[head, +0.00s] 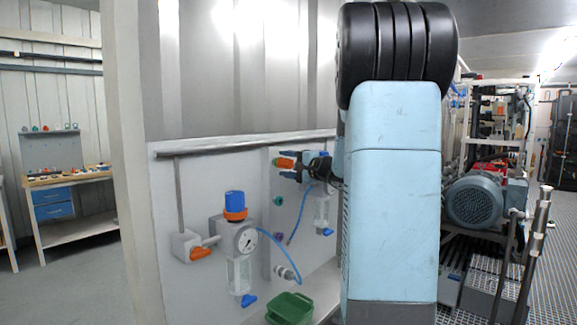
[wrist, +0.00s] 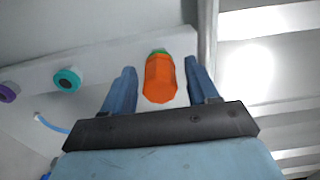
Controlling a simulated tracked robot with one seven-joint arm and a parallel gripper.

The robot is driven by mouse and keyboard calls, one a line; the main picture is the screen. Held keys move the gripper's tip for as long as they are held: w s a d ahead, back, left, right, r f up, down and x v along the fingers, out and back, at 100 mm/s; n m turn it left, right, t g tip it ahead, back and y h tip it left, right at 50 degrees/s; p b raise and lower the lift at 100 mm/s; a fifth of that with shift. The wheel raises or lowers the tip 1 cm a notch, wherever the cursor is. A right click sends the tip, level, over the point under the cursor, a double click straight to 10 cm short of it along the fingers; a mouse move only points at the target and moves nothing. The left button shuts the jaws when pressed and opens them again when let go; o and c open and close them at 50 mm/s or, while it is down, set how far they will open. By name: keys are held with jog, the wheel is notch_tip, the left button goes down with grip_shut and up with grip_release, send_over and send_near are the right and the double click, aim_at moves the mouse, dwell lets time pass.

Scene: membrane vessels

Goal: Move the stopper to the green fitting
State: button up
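The orange stopper (wrist: 160,79) is between the two blue fingers of my gripper (wrist: 160,66) in the wrist view, with a narrow gap on each side. My gripper is open around it. The green fitting (wrist: 159,51) shows as a thin rim just behind the stopper's far end; the stopper looks to be at it, covering most of it. In the head view the orange stopper (head: 286,163) points at the green fitting (head: 276,161) on the wall panel, with my gripper (head: 288,165) around it from the right. Whether it is fully seated I cannot tell.
A teal fitting (head: 278,201) and a purple fitting (head: 279,238) are below on the same panel. A filter unit with a gauge (head: 246,239), a blue hose (head: 284,247) and a green bin (head: 290,308) are lower down. A pipe (head: 245,143) runs above.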

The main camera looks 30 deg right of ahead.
jog(key=shift+o, duration=0.6)
jog(key=v, duration=1.3)
jog(key=shift+s, duration=0.4)
jog(key=shift+d, duration=0.1)
